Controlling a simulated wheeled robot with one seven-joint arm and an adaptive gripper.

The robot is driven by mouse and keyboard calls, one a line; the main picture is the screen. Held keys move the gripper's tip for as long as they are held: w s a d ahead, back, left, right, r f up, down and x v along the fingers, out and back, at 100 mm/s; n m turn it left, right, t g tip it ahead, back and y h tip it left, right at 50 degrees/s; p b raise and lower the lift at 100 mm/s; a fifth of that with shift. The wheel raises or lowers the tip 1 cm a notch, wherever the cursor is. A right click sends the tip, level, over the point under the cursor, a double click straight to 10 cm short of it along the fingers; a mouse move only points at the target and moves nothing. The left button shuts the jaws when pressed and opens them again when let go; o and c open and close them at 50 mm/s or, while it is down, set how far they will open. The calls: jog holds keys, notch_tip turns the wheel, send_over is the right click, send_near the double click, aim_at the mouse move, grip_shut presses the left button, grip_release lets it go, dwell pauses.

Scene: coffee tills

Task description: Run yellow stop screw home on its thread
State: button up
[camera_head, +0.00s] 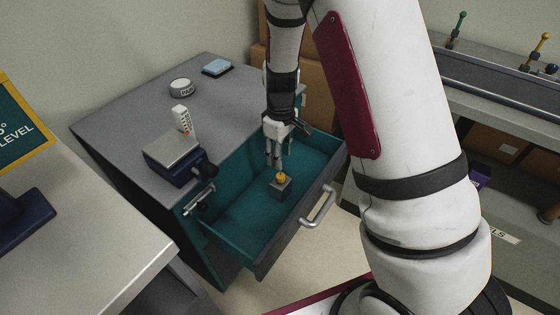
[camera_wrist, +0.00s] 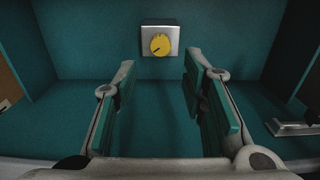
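The yellow stop screw (camera_head: 282,177) sits on top of a small grey block (camera_head: 279,188) inside the open teal drawer (camera_head: 236,208). In the wrist view the round yellow screw head (camera_wrist: 161,45) carries a dark mark and lies on the square grey block (camera_wrist: 146,40). How far it is threaded in cannot be seen. My gripper (camera_head: 275,163) hangs over the drawer, just behind and above the screw. In the wrist view its two fingers (camera_wrist: 160,110) are apart with nothing between them, and the screw shows beyond the fingertips.
The drawer's walls surround the block, and its front has a metal handle (camera_head: 318,206). The cabinet top (camera_head: 137,120) holds a scale-like device (camera_head: 174,157), a white round container (camera_head: 182,87) and a blue pad (camera_head: 217,67). A grey bench with coloured levers (camera_head: 500,80) stands at right.

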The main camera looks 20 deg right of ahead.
aim_at(280, 176)
notch_tip(280, 176, down, 9)
jog(key=b, duration=0.6)
jog(key=shift+r, duration=0.25)
jog(key=c, duration=0.5)
grip_shut()
jog(key=m, duration=1.5)
jog(key=shift+r, duration=0.1)
jog(key=m, duration=2.7)
jog(key=o, duration=0.7)
grip_release()
